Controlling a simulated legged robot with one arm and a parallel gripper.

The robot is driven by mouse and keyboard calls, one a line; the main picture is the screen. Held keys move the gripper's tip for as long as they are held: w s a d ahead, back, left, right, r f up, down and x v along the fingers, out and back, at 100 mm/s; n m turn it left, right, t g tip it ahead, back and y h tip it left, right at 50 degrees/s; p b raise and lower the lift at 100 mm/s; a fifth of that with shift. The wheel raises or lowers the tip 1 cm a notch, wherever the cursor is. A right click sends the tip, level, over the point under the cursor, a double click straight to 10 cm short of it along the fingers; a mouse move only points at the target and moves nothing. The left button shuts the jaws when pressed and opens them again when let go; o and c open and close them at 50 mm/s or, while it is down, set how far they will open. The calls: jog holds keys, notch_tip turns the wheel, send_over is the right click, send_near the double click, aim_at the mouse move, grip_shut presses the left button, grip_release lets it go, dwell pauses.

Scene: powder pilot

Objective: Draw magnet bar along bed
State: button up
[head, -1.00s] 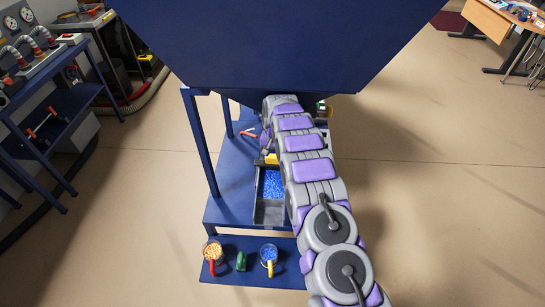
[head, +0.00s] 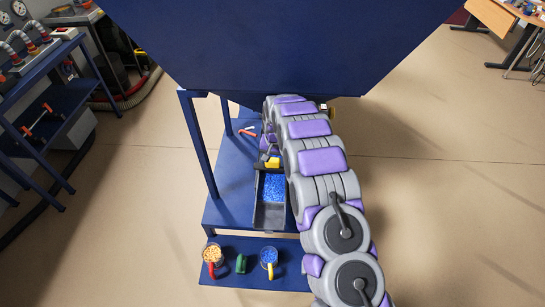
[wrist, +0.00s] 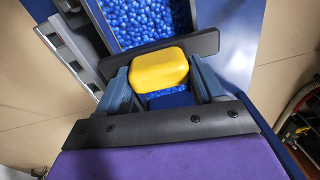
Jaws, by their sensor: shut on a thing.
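The bed is a narrow dark trough (head: 269,215) with blue pellets (head: 274,187) in its far part; its near end is bare. Blue pellets also fill the top of the wrist view (wrist: 145,18). The magnet bar shows as a yellow block (wrist: 158,70) with a dark crosspiece (wrist: 203,45) beside it, over the pellets. My gripper (wrist: 163,84) is shut on the yellow block, one finger on each side. In the head view the yellow block (head: 270,163) is at the trough's far end, and my arm hides most of the gripper. Whether the bar touches the pellets cannot be told.
A large blue hopper (head: 270,50) hangs over the far end of the blue stand. On the low front shelf are a jar of orange pellets (head: 212,252), a green object (head: 241,263) and a jar of blue pellets (head: 269,255).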

jog(key=shift+s+r, duration=0.65)
jog(key=shift+s, duration=0.3)
jog(key=shift+f, duration=0.4)
jog(key=shift+s+f, duration=0.15)
jog(key=shift+s, duration=0.05)
jog(key=shift+s+a+f, duration=0.1)
jog(key=shift+s+f, duration=0.05)
jog(key=shift+s, duration=1.1)
jog(key=shift+s+f, duration=0.15)
jog(key=shift+s, duration=1.1)
jog(key=shift+s, duration=0.1)
jog(key=shift+s+r+p, duration=0.1)
jog(key=shift+s+p, duration=0.2)
jog(key=shift+s, duration=0.8)
jog(key=shift+s+a, duration=0.1)
jog(key=shift+s+r, duration=0.15)
jog(key=shift+s, duration=0.85)
